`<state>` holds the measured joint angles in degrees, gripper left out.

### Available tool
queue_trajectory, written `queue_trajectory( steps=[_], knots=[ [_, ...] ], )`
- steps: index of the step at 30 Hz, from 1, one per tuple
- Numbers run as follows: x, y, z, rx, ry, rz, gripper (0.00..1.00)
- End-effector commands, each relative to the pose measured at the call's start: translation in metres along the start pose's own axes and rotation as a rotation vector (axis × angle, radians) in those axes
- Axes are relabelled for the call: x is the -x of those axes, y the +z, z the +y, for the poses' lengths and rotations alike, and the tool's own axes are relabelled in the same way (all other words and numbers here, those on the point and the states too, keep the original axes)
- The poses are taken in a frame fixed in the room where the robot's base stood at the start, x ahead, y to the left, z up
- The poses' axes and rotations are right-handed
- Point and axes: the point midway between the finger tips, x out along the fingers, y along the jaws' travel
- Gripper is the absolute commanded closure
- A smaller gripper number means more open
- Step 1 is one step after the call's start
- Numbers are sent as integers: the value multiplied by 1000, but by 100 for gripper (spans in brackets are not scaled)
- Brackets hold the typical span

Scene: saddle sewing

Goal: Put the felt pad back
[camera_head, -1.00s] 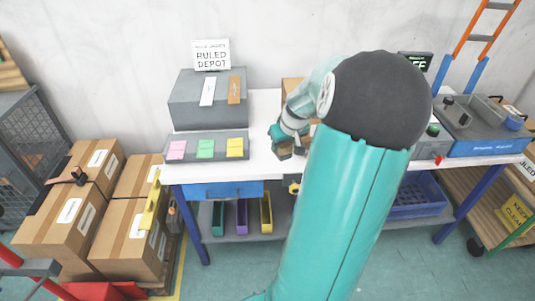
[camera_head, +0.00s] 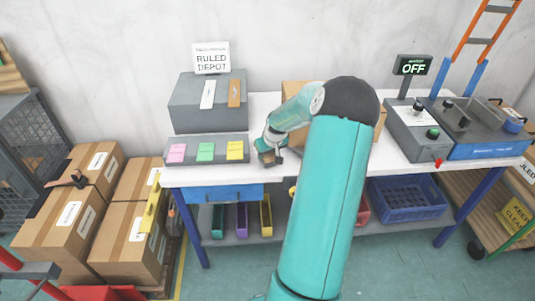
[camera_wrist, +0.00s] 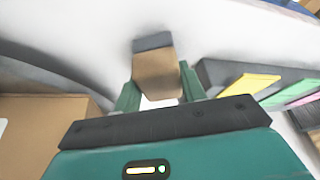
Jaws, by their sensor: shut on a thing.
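My gripper (camera_head: 268,152) is over the white table, just right of the sloped grey tray with coloured pads. In the wrist view its two green fingers (camera_wrist: 158,90) are shut on a small tan block with a grey-blue end (camera_wrist: 157,72). I take this block to be the felt pad; it also shows small and dark below my gripper in the head view (camera_head: 267,159). It seems close above the white tabletop (camera_head: 215,172), but I cannot tell whether it touches.
The sloped grey tray (camera_head: 192,160) bears pink, green and yellow pads. Behind it stands a grey box (camera_head: 190,115) with white and brown strips. A cardboard box (camera_head: 296,92) stands behind my arm. Grey control boxes (camera_head: 418,142) and an OFF display (camera_head: 412,66) are at right.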

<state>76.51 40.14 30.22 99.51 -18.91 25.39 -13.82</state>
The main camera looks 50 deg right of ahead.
Motion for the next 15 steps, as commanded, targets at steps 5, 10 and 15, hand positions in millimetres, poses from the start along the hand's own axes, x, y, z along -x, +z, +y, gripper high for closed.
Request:
queue_trajectory(
  steps=[5,10,15],
  knots=[
    [0,0,0,1,1,2,81],
    [-3,1,0,0,1,2,81],
    [-3,1,0,0,1,2,38]
  ],
)
